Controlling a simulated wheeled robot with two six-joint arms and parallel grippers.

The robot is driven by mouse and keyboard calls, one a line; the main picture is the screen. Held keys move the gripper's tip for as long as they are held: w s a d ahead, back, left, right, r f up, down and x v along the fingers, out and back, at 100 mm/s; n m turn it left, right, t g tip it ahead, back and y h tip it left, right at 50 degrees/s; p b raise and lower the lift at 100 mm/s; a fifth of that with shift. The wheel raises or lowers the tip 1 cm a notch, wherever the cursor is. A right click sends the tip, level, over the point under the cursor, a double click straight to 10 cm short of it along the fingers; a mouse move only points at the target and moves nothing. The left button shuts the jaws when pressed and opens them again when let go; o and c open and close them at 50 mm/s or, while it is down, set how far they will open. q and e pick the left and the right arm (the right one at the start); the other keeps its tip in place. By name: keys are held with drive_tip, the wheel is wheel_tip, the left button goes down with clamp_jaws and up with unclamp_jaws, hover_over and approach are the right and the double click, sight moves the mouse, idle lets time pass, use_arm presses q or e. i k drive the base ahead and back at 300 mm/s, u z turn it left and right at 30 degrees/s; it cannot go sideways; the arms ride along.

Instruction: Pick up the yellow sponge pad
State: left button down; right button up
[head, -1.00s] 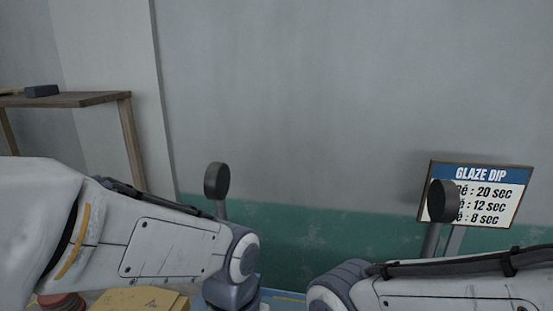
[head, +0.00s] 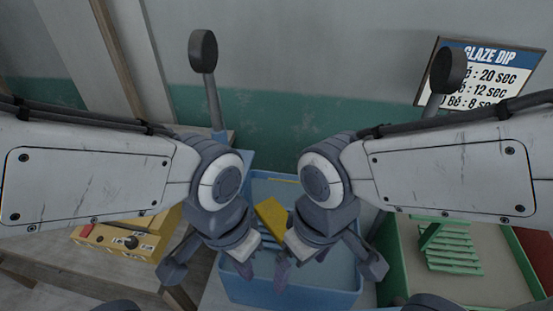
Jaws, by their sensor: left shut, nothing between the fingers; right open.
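The yellow sponge pad (head: 271,214) shows in the head view between my two wrists, within the outline of a blue bin (head: 290,291). It looks tilted, and its lower right part is hidden behind my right gripper. My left gripper (head: 247,268) is shut and empty, to the lower left of the pad. My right gripper (head: 301,264) is open, below and to the right of the pad. Whether either gripper touches the pad cannot be told.
A yellow block with dark knobs (head: 118,239) sits on a wooden bench at the left. A green tray (head: 391,262) with a green slatted rack (head: 452,248) stands at the right. A glaze dip sign (head: 481,75) is on the wall behind.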

sight(272, 215)
drive_tip(key=z, duration=1)
drive_tip(key=k, duration=1.05)
drive_tip(key=u, duration=0.65)
drive_tip(key=i, duration=1.05)
